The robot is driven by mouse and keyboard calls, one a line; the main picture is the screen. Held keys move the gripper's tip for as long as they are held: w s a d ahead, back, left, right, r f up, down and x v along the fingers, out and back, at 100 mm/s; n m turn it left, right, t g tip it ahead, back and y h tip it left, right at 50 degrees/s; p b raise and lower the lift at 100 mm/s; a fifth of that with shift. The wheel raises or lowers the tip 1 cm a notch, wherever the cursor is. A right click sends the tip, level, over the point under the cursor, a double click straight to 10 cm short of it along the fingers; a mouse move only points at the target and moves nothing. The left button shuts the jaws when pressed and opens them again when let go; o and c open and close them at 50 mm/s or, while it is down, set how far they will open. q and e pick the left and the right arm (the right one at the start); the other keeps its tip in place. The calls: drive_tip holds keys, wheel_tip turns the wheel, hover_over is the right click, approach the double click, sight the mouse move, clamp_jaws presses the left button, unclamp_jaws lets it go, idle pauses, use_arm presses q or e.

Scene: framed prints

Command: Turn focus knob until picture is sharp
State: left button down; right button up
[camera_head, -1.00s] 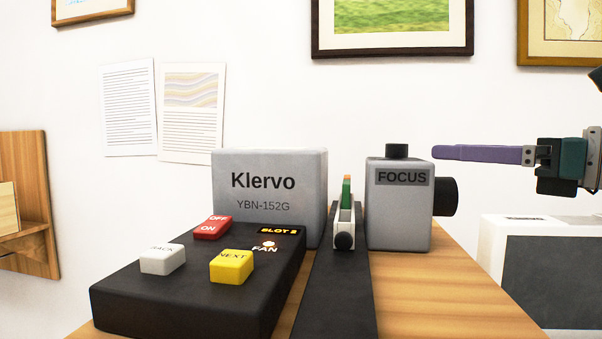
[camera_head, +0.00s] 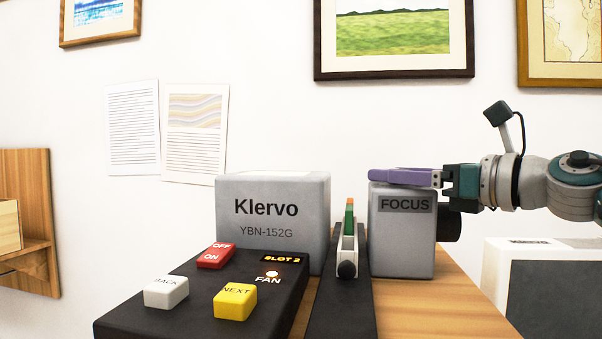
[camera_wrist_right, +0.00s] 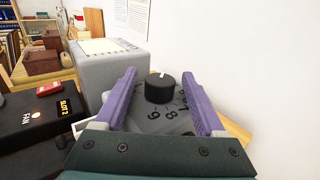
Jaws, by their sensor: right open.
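The focus knob (camera_wrist_right: 159,88) is a short black cylinder with a white mark, on top of the grey FOCUS box (camera_head: 402,238). Numbers ring it on the box top in the right wrist view. My right gripper (camera_head: 375,174) is open, with purple fingers. In the right wrist view its two fingers (camera_wrist_right: 160,85) lie on either side of the knob, with gaps to it. In the head view the fingers hide the knob. My left gripper is not in view. No projected picture shows.
The grey Klervo box (camera_head: 272,222) stands left of the FOCUS box, with a slide carrier (camera_head: 347,248) between them. A black control panel (camera_head: 200,300) with red, white and yellow buttons is in front. A black lens (camera_head: 450,224) sticks out at right.

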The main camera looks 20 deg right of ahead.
clamp_jaws()
idle(0.6)
